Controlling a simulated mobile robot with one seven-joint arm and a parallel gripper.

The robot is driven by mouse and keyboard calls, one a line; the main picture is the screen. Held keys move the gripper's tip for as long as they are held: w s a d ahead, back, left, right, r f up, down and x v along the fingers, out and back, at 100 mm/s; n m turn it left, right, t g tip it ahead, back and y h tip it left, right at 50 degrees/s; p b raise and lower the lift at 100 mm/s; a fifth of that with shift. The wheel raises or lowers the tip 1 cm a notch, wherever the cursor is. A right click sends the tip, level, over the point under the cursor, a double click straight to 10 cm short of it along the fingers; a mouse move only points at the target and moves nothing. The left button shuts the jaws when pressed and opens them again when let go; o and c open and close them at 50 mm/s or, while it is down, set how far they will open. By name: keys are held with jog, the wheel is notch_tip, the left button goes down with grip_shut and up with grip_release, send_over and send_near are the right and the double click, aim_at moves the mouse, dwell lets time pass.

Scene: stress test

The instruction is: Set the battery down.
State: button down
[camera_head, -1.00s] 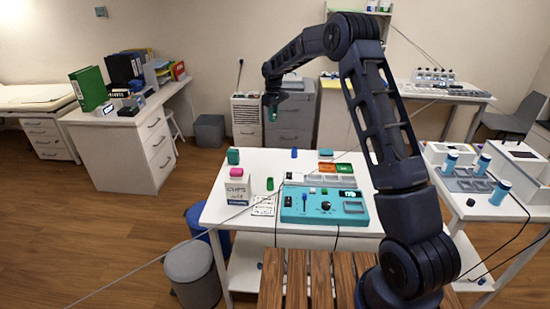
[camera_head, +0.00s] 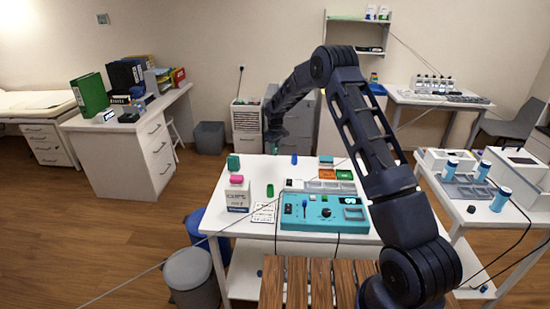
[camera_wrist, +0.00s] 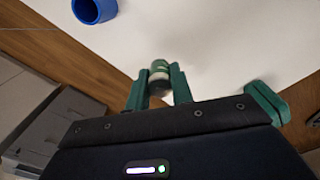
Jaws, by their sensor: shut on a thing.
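My gripper (camera_head: 274,146) hangs over the far edge of the white table (camera_head: 258,170), with the arm reaching across from the right. In the wrist view its two green fingers (camera_wrist: 159,85) are shut on the battery (camera_wrist: 159,68), a small cylinder with a green end and a pale band. Its lower part is hidden between the fingers. White tabletop lies beyond the battery, and I cannot tell whether they touch. In the head view the battery is too small and dark to make out.
A blue cup-like piece (camera_wrist: 94,8) and a teal block (camera_wrist: 266,102) stand on either side of my gripper. Nearer are a white box with a pink top (camera_head: 237,195), a green cylinder (camera_head: 270,190), sorting trays (camera_head: 325,186) and a teal device (camera_head: 322,212).

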jog(key=shift+f, duration=2.3)
jog(key=shift+f, duration=0.15)
jog(key=c, duration=1.2)
grip_release()
jog(key=shift+c, duration=0.2)
